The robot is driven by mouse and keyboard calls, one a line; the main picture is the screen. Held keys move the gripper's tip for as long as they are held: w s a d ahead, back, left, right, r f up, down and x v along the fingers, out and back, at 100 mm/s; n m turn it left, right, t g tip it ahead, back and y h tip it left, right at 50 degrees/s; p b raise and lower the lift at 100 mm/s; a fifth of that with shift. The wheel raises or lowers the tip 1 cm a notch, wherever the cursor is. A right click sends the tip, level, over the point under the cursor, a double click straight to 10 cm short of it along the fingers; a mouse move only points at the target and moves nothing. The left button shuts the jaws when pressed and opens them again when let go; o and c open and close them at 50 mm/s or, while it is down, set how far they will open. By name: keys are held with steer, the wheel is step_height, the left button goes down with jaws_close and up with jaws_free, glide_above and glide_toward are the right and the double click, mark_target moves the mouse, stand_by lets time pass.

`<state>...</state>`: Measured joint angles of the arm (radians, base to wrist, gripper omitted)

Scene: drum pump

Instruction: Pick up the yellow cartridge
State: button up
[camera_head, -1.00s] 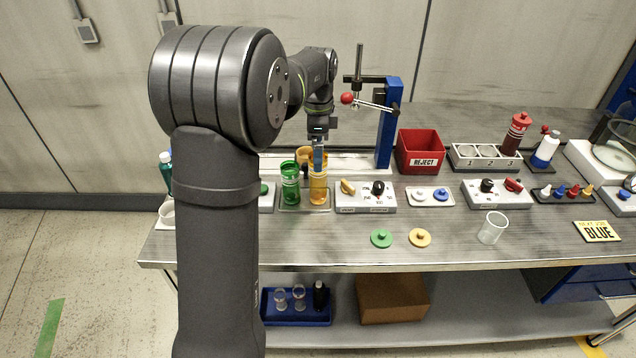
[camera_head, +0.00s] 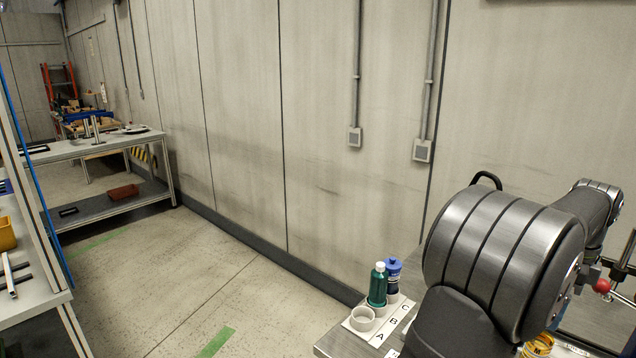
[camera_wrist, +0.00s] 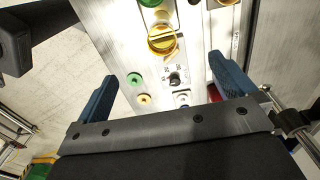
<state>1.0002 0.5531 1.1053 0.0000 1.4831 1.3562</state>
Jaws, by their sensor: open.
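In the wrist view, a round yellow container (camera_wrist: 162,42), which looks like the yellow cartridge, lies between the lines of my fingers, with a bright yellow bar across its top. My gripper (camera_wrist: 162,70) is open and empty, its two blue fingers wide apart, above the bench and clear of the container. A green container (camera_wrist: 151,2) is cut off at the top edge. Another yellow round thing (camera_wrist: 228,2) is cut off at the top right. In the head view, a yellow thing (camera_head: 538,346) shows partly beside my arm, mostly hidden.
A black knob (camera_wrist: 175,79) stands on a panel beside the yellow container. A green lid (camera_wrist: 135,79) and a yellow lid (camera_wrist: 144,99) lie nearby. In the head view, a white rack (camera_head: 399,325) marked A, B, C holds a green bottle (camera_head: 377,287) and a blue-capped bottle (camera_head: 393,278).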

steer(key=shift+c, duration=0.4)
steer(key=c, duration=0.6)
steer(key=a+r+n+h, duration=0.1)
steer(key=a+n+h, duration=0.5)
steer(key=a+n, duration=0.35)
steer(key=shift+m+h, duration=0.25)
steer(key=shift+h, duration=0.05)
steer(key=shift+d+x, duration=0.15)
steer(key=shift+x, duration=4.1)
steer(key=shift+d+x, duration=0.15)
steer(key=shift+x, duration=4.05)
